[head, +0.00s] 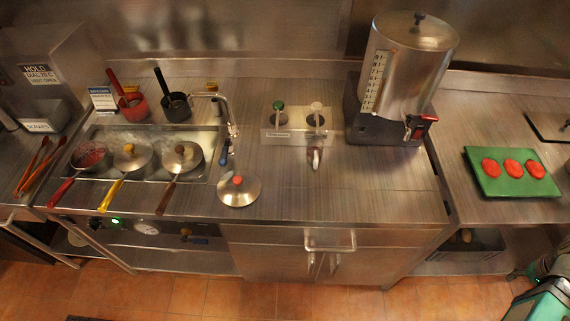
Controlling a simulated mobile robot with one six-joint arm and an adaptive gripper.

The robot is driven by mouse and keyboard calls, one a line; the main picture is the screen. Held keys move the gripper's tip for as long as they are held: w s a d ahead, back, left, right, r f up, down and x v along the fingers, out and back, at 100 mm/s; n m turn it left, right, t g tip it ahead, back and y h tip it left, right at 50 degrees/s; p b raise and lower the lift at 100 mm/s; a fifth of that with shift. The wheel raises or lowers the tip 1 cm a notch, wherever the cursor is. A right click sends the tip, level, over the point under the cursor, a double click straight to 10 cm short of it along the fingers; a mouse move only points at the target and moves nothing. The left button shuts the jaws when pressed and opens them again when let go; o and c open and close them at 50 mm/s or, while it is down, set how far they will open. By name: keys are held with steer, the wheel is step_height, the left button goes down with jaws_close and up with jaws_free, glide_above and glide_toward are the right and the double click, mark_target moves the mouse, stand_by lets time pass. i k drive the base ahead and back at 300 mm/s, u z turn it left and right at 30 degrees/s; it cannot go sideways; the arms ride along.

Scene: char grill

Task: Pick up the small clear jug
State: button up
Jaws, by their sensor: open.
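A small, pale, see-through vessel (314,157) stands on the steel counter just in front of a clear two-hole holder. It looks like the small clear jug, with a narrow part that may be its handle toward the front edge. Its fine shape is too small to tell. Nothing touches it from above. Teal and dark parts of my own body show at the lower right corner, far from the jug.
The clear holder (297,121) with green-topped and pale-topped items stands behind the jug. A steel urn (410,65) is at right rear, a loose lid (238,190) at left. A green board (512,172) bears red patties. Counter right of the jug is clear.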

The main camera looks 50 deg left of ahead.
mark_target(315, 144)
steer(key=k, duration=1.75)
steer(key=u, duration=1.15)
steer(key=i, duration=1)
steer(key=z, duration=0.05)
